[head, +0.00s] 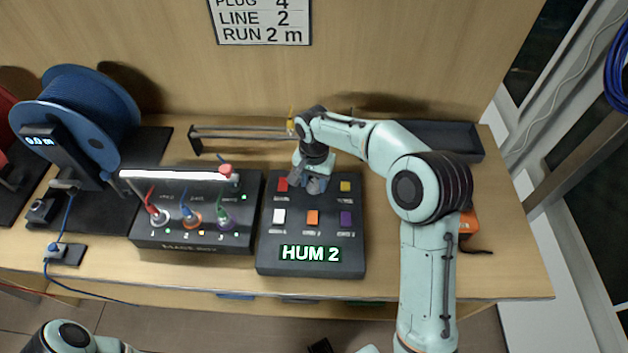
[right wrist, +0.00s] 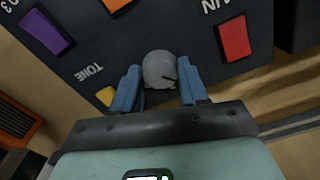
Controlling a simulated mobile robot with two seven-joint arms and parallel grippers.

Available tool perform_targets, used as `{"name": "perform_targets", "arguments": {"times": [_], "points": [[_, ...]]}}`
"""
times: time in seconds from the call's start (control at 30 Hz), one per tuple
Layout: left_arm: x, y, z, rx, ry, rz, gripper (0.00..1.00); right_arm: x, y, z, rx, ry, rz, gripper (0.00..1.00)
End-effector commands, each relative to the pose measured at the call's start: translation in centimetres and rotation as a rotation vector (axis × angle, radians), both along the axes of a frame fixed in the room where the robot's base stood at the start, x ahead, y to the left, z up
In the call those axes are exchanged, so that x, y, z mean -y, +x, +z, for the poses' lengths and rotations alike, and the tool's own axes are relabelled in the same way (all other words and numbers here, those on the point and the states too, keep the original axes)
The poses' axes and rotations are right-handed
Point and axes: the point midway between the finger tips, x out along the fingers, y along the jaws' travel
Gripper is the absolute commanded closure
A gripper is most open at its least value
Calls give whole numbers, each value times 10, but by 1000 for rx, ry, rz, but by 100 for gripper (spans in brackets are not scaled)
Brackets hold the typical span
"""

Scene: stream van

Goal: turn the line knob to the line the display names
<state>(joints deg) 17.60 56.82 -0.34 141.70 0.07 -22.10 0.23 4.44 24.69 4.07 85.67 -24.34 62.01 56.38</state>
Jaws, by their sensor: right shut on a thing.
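The dark control box (head: 270,258) stands on the bench with a lit green display (head: 310,254) that reads HUM 2. The line knob (right wrist: 159,66) is round and grey, near the box's back edge between the red and yellow buttons. A short dark mark on it points toward the lower right in the right wrist view. My right gripper (head: 308,184) reaches down over the box, its blue fingers shut on the knob from both sides. In the head view the gripper mostly hides the knob. My left gripper is out of view; only part of that arm shows at lower left.
A wall sign (head: 262,20) reads PLUG 4, LINE 2, RUN 2 m. Colored buttons, including red (head: 282,184), yellow (head: 345,186) and purple (head: 346,218), surround the knob. A patch box (head: 190,246) with several plugs stands close left. A blue cable reel (head: 80,105) is farther left.

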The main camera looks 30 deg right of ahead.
Motion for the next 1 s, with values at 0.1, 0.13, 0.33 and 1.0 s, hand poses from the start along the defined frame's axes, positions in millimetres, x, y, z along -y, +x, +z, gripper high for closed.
{"name": "perform_targets", "arguments": {"times": [0.1, 0.13, 0.33, 1.0], "points": [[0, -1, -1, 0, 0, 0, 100, -1, 0, 1, 1, -1, -110, 87], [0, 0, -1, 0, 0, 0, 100, -1, 0, 0, 1, -1, -140, 87], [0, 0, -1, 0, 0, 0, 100, -1, 0, 1, 1, 0, -328, 87], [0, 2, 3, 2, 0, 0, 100, -1, 0, 0, 1, 0, -721, 87]]}}
